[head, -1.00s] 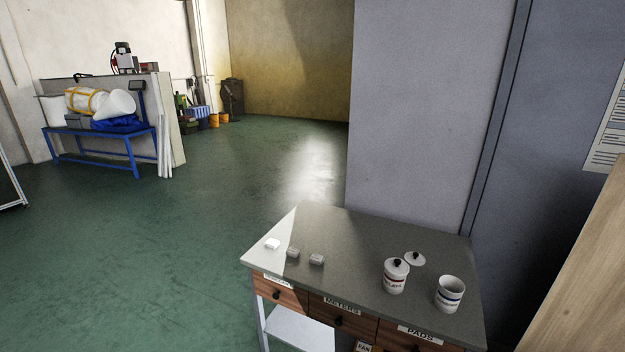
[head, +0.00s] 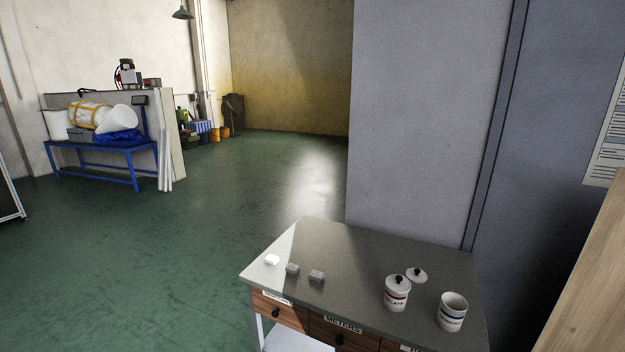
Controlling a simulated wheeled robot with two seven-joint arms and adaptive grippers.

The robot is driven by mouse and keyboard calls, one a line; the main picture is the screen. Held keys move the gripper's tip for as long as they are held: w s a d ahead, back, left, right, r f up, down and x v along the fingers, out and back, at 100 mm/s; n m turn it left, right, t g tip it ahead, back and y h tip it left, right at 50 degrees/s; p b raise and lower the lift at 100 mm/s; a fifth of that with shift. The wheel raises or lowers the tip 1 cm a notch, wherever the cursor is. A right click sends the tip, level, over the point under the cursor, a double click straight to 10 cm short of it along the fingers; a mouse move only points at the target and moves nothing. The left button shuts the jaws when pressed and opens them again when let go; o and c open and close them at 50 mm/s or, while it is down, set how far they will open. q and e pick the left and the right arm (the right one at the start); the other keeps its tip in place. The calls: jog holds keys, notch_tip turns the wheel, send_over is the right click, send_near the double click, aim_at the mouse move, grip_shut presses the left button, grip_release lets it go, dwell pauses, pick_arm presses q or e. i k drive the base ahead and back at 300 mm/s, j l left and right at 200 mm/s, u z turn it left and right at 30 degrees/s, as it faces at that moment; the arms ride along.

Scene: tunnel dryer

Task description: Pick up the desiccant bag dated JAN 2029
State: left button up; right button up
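Three small pale packets lie in a row on the left part of a grey-topped table: a white one (head: 271,260) at the left, a greyish one (head: 292,268) in the middle and another greyish one (head: 316,275) at the right. They may be desiccant bags, but no date can be read on any of them at this size. Neither of my grippers is in view.
The table (head: 365,255) also holds a lidded white jar (head: 397,292), a loose lid (head: 416,275) and an open white jar (head: 452,312). Its drawers carry labels, one reading METERS (head: 342,324). A grey wall panel (head: 430,120) stands behind. Green floor (head: 150,260) is clear at left.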

aim_at(292, 268)
jog(key=i+j+z, duration=0.2)
jog(key=i+j, duration=0.2)
jog(key=i+j+z, duration=0.25)
jog(key=i+j, duration=0.25)
jog(key=i+j+z, duration=0.2)
jog(key=i+j, duration=0.3)
jog(key=i+j+z, duration=0.2)
jog(key=i+j, duration=0.15)
jog(key=j, duration=0.35)
